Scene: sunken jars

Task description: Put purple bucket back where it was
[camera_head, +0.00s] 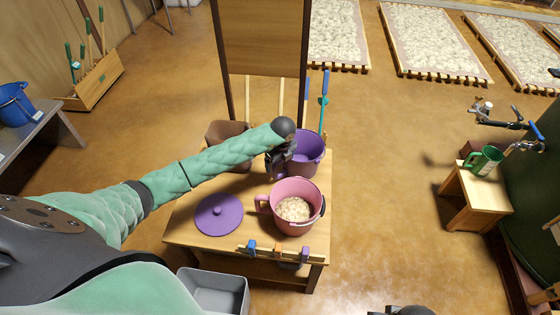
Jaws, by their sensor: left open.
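The purple bucket (312,152) stands upright on the wooden table (190,232), near its back right corner. My left gripper (278,172) is open and points down at the bucket's left side. Its fingers overlap the bucket's near left edge in the picture; I cannot tell whether they touch it. The gripper hides part of that side. A dark part at the bottom edge looks like the tip of my right arm (405,311); its jaws cannot be made out.
A pink bucket (313,218) with pale contents stands in front of the purple one. A purple lid (219,214) lies to the left. A brown container (218,131) sits behind my left arm. Coloured pegs (278,251) line the front edge. A tall wooden panel (262,38) rises behind.

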